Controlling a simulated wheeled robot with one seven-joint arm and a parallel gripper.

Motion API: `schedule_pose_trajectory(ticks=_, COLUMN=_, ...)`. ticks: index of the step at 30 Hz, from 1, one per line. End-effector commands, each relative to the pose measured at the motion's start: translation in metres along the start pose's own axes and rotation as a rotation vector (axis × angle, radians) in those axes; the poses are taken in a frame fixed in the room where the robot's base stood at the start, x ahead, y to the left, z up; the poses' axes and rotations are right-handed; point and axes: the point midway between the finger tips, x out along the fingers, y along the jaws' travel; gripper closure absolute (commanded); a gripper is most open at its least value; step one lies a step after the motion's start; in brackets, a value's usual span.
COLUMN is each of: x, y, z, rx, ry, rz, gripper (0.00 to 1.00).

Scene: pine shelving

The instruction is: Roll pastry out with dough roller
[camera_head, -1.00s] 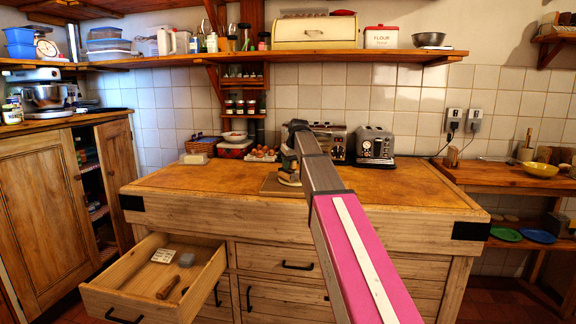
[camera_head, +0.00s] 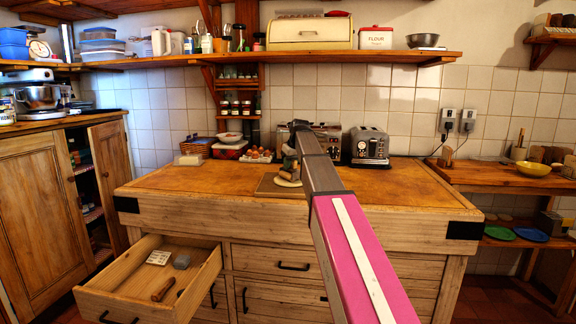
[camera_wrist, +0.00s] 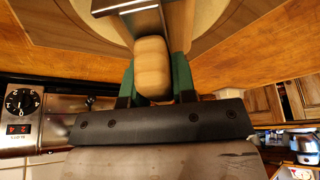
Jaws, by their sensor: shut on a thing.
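The dough roller (camera_wrist: 152,68) has a pale wooden handle and a metal frame. My gripper (camera_wrist: 154,72) is shut on its handle, with a green finger on each side. In the head view my gripper (camera_head: 290,163) is over the counter, partly hidden by my arm. The pastry (camera_head: 288,183) is a pale round sheet lying on a brown board (camera_head: 266,187). The pastry also shows behind the roller in the wrist view (camera_wrist: 207,18). The roller's far end is cut off in the wrist view, so I cannot tell whether it touches the pastry.
A toaster (camera_head: 369,147) stands right of the board at the back. Eggs (camera_head: 259,155), a red-sided container (camera_head: 229,150) and a butter dish (camera_head: 190,159) stand at the back left. An open drawer (camera_head: 130,270) juts out front left. The counter's right side is clear.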

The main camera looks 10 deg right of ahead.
Motion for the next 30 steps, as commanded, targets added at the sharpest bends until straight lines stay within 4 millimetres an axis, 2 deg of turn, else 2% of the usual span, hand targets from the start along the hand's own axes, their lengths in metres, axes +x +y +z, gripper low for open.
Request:
schedule_pose_trajectory(ticks=11, x=0.000, y=-0.002, z=0.000, rx=0.000, ry=0.002, rz=0.000, gripper=0.99)
schedule_pose_trajectory(ticks=21, x=0.001, y=-0.019, z=0.000, rx=-0.001, ry=0.002, rz=-0.001, gripper=0.99)
schedule_pose_trajectory(ticks=30, x=0.001, y=-0.019, z=0.000, rx=0.000, ry=0.001, rz=0.000, gripper=0.99)
